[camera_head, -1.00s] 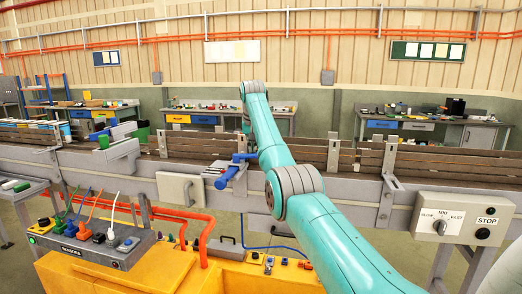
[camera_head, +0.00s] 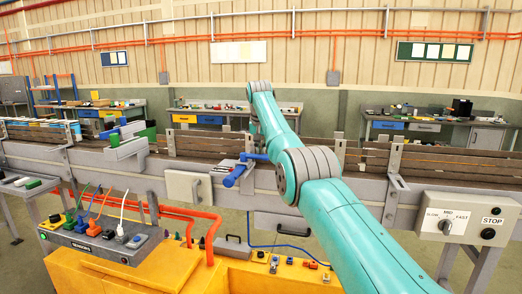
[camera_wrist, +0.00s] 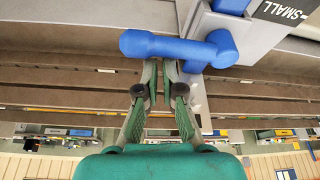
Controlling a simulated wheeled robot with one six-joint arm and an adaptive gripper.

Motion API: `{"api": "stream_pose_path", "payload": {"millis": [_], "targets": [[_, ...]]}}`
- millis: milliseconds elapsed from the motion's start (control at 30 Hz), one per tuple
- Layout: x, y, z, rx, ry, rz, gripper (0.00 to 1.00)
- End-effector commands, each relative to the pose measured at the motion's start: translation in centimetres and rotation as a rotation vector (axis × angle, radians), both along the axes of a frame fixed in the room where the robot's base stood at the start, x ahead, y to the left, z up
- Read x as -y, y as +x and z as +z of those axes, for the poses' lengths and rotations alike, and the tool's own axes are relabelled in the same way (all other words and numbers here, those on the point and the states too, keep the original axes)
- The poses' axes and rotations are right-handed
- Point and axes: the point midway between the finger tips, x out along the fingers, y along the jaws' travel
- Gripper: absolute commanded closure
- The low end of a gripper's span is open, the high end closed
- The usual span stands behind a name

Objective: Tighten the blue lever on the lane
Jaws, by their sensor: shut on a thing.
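The blue lever (camera_head: 237,174) sits on the near side of the lane (camera_head: 199,148), left of my arm in the head view. In the wrist view the blue lever (camera_wrist: 168,47) is a thick bar lying across the picture, with a rounded hub at its right end by a grey bracket (camera_wrist: 254,38). My gripper (camera_wrist: 160,70) comes up from below and its fingers are closed at the bar, left of the hub. The bar covers the very tips. In the head view my arm hides the gripper.
A grey box with a dial and STOP button (camera_head: 465,217) is mounted on the lane's right side. A yellow cabinet (camera_head: 110,273) with cables and plugs stands below left. A grey plate (camera_head: 187,188) hangs beside the lever. Workbenches stand well behind the lane.

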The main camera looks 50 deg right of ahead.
Motion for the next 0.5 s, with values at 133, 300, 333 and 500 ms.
{"api": "stream_pose_path", "payload": {"millis": [133,300,333,500], "targets": [[-0.9,-0.2,2.1,-0.003,0.004,0.004,1.00],[-1.8,-0.6,5.1,0.002,0.001,0.006,1.00],[-2.0,-0.7,5.6,0.002,0.001,0.006,1.00],[-2.8,-1.1,8.0,0.003,0.000,0.007,1.00]]}}
